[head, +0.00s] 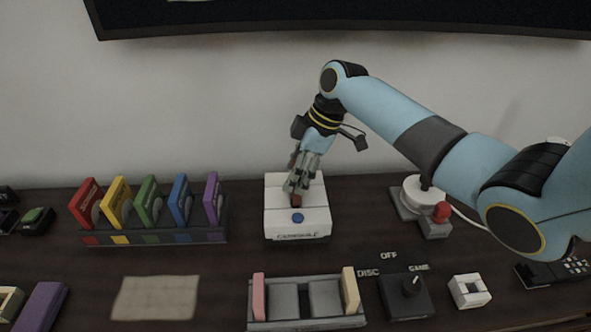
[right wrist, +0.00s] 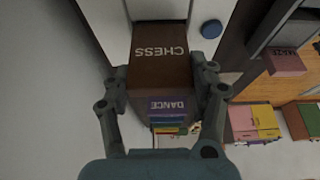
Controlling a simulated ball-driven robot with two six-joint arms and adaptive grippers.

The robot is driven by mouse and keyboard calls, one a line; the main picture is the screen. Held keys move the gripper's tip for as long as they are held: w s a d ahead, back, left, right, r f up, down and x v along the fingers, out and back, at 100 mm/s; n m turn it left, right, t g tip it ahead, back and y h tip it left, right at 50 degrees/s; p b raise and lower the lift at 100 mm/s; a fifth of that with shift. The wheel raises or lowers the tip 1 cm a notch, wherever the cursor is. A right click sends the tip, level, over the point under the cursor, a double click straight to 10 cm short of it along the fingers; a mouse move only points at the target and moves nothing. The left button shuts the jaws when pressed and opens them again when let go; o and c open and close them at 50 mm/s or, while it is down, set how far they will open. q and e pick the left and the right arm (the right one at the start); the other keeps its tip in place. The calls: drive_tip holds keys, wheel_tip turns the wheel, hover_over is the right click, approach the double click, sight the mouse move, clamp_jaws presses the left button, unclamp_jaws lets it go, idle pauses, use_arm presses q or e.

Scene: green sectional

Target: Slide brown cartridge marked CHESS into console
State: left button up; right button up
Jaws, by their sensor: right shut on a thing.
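The white console (head: 283,224) stands mid-table in the head view, with a blue button on its front part. My right gripper (head: 297,187) is over the console's top, pointing down. It is shut on the brown cartridge (head: 297,201), of which only a small part shows in the head view. In the right wrist view, the brown cartridge (right wrist: 160,72) sits between the two fingers, with the word CHESS readable. The console (right wrist: 205,12) and its blue button are just beyond it. I cannot tell how deep the cartridge sits in the console. My left gripper is not in view.
A rack (head: 155,237) of several coloured cartridges stands left of the console. A grey tray (head: 306,323) with a pink and a cream cartridge lies in front. A joystick (head: 436,219) is close on the right, with a switch box (head: 405,301) nearer. A beige mat (head: 155,298) lies bare at front left.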

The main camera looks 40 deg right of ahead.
drive_tip(key=shift+f+b, duration=1.3)
drive_tip(key=shift+f, duration=0.75)
drive_tip(key=o, duration=1.2)
drive_tip(key=shift+r, duration=0.1)
drive_tip(key=shift+d+r, duration=0.1)
drive_tip(key=shift+r, duration=0.1)
drive_tip(key=v, duration=1.1)
drive_tip(key=shift+s+r, duration=0.15)
drive_tip(key=shift+r, duration=0.05)
